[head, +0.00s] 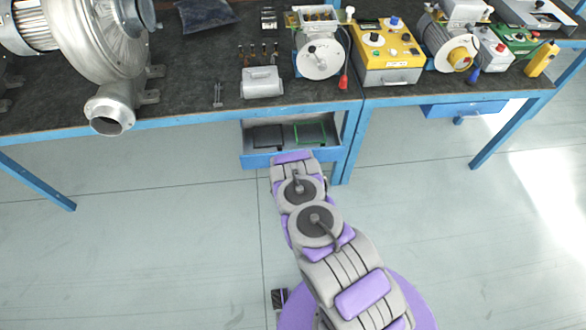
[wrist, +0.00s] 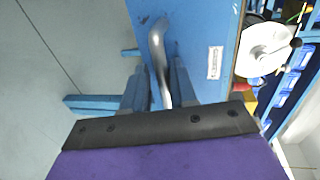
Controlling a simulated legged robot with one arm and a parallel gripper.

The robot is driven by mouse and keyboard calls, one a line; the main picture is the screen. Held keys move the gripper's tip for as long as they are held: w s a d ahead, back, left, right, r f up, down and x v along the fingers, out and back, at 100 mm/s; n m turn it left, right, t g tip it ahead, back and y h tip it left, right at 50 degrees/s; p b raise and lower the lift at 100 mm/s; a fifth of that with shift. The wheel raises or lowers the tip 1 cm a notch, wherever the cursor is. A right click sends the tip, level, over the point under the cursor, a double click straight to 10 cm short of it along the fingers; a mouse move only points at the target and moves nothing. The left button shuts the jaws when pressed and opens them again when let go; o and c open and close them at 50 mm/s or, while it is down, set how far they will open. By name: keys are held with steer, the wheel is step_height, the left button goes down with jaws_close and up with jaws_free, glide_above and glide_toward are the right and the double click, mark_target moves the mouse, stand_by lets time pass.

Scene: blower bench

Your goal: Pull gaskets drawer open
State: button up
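A blue drawer (head: 247,145) under the left bench stands open, with a dark item and a green-edged item inside. In the wrist view its blue front (wrist: 190,45) carries a bent silver handle (wrist: 158,55) and a white label (wrist: 215,62), whose text I cannot read. My gripper (wrist: 165,121) shows as a dark edge with purple behind it, over the lower end of the handle. In the head view my arm reaches the drawer's front and hides the handle.
A second blue drawer (head: 465,109) hangs under the right bench. The bench top (head: 200,75) holds a large metal blower (head: 85,45), a grey box (head: 262,82) and a yellow control box (head: 388,60). Blue bench legs stand on both sides; the floor in front is clear.

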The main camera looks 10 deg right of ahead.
steer(key=shift+o, duration=0.2)
steer(key=shift+r, duration=0.1)
steer(key=p+v, duration=0.3)
steer(key=v, duration=1.4)
stand_by(0.4)
steer(key=shift+s, duration=0.15)
stand_by(0.5)
